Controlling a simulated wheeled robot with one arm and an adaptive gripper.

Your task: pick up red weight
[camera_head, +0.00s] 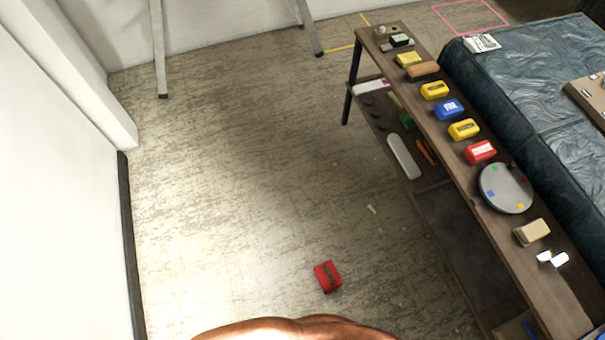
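A small red block-like weight (328,277) with a dark band across it lies on the floor near the bottom middle. A second red block (480,152) with a white label lies on the top board of the long wooden shelf (462,190), among yellow and blue blocks of like shape. I cannot tell from the picture alone which red one the task names. My gripper is not in view. Nothing touches the red block on the floor.
The shelf stands along the right, with a lower board holding small items. A dark blue padded bed or couch (530,70) is behind it. A white wall (60,180) bounds the left. Metal legs (158,60) stand at the back. The floor (230,170) between is mostly clear.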

